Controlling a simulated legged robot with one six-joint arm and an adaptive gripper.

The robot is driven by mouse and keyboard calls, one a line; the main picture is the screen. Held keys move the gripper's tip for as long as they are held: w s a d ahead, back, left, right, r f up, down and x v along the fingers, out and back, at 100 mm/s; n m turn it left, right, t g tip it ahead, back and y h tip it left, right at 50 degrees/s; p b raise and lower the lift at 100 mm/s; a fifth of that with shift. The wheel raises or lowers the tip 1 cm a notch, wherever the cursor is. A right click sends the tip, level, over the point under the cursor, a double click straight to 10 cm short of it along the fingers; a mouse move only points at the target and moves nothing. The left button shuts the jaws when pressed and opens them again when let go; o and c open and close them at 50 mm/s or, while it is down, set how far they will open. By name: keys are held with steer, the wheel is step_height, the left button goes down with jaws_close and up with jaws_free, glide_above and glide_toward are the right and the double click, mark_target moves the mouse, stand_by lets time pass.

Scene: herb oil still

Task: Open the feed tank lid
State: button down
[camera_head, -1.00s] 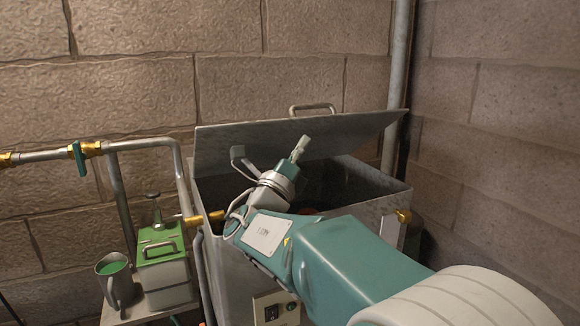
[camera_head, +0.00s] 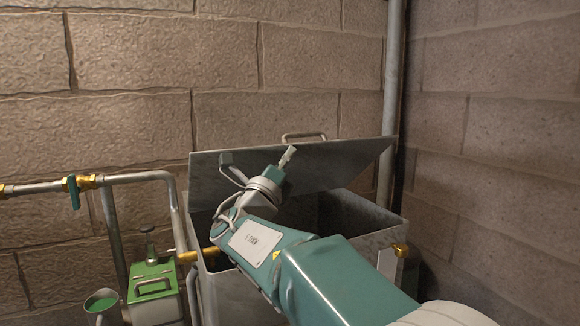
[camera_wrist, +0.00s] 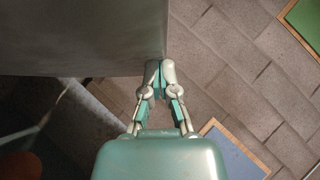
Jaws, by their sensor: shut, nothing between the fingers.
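The feed tank (camera_head: 372,240) is a grey metal box in the corner, with its dark inside showing. Its lid (camera_head: 335,165) is raised and tilted up at the back, with a handle (camera_head: 304,137) on its far face near the top edge. My gripper (camera_head: 289,154) is shut and empty, in front of the lid's inner face in the head view. In the wrist view my gripper (camera_wrist: 160,64) has its fingertips together beside the edge of a grey panel (camera_wrist: 80,40), likely the lid. I cannot tell whether they touch it.
A green-topped canister (camera_head: 153,282) and a cup of green contents (camera_head: 101,302) stand left of the tank. A pipe with a teal-handled valve (camera_head: 73,190) runs along the left wall. A vertical pipe (camera_head: 391,110) stands behind the tank. Brick walls close off the back and right.

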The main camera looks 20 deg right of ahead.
steer(key=w+r+n+y, duration=0.1)
steer(key=w+r+n, duration=0.1)
steer(key=w+r, duration=0.6)
steer(key=shift+w+a+r+t+y, duration=0.2)
steer(key=shift+w+r+t+y, duration=0.15)
steer(key=shift+w, duration=1.2)
